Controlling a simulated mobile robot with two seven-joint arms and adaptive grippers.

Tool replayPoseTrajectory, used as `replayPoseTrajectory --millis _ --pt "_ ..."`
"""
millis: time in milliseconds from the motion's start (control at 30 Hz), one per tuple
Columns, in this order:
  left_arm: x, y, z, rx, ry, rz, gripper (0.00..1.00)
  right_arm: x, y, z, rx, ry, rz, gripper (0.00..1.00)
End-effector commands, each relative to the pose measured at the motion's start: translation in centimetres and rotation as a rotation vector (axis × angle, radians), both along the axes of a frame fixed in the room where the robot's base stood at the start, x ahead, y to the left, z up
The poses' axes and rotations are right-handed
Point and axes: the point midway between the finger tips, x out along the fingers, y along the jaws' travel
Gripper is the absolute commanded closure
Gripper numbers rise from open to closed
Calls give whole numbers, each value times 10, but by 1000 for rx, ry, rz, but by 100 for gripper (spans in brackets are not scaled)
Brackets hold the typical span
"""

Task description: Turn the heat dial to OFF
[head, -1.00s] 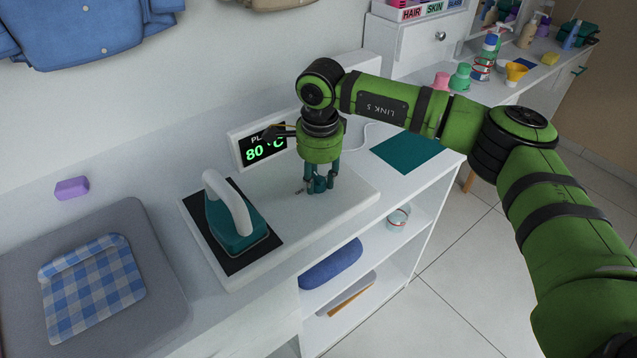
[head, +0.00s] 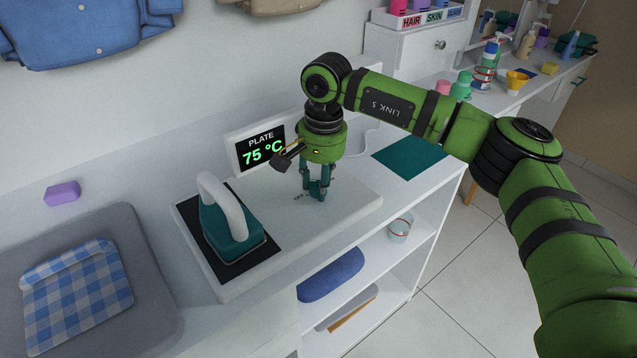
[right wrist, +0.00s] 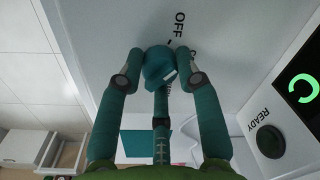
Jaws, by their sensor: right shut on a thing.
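The heat dial (right wrist: 157,66) is a teal knob on the white base (head: 235,290) and shows in the right wrist view. My right gripper (head: 317,194) points down at the base; in the right wrist view its teal fingers (right wrist: 159,68) are closed around the dial. A white mark shows on the dial's lower right side. The word OFF (right wrist: 180,24) is printed just above the dial, with a small tick between. The display (head: 262,150) reads PLATE 75 °C. My left gripper is not in view.
A teal iron (head: 231,232) with a white handle stands on the black plate left of my gripper. A folded checked cloth (head: 78,298) lies on a grey pad farther left. A teal mat (head: 410,157) lies to the right. Open shelves are below.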

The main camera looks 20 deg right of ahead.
Motion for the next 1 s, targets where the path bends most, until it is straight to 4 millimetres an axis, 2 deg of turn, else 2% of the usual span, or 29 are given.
replayPoseTrajectory --millis 100,333,600,1000 --pt "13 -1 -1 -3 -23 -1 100 -1 1 -2 3 6 102 98" --pt "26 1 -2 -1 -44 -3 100 -1 1 -2 2 6 257 98" --pt "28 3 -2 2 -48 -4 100 -2 1 -2 1 8 361 98" --pt "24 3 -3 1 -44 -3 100 -2 0 -2 0 10 389 98"
